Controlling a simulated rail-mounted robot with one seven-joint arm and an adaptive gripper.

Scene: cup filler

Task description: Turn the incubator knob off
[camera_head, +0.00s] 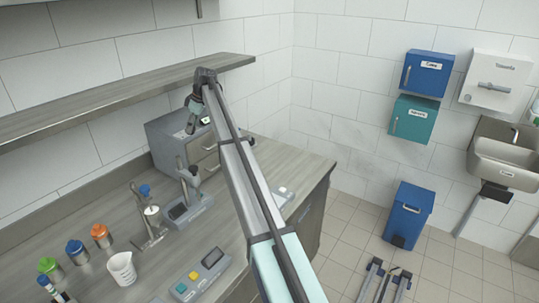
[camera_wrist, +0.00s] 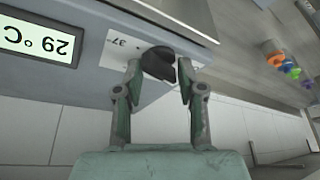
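The incubator (camera_head: 165,138) is a grey box at the back of the bench, below the shelf. In the wrist view its front (camera_wrist: 75,80) appears upside down, with a lit display (camera_wrist: 38,38) reading 29 °C. Its dark knob (camera_wrist: 158,63) sits on a white plate marked 37. My gripper (camera_wrist: 159,70) is at the knob, one finger on each side, with the fingers apart. A small gap shows on the right; on the left I cannot tell whether the finger touches. In the head view my gripper (camera_head: 192,118) is in front of the incubator, which it partly hides.
A shelf (camera_head: 120,95) runs above the bench. A microscope-like device (camera_head: 187,205), a stand (camera_head: 150,215), a white beaker (camera_head: 122,268), coloured-cap bottles (camera_head: 101,236) and a button panel (camera_head: 198,277) stand on the bench to the left of my arm.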

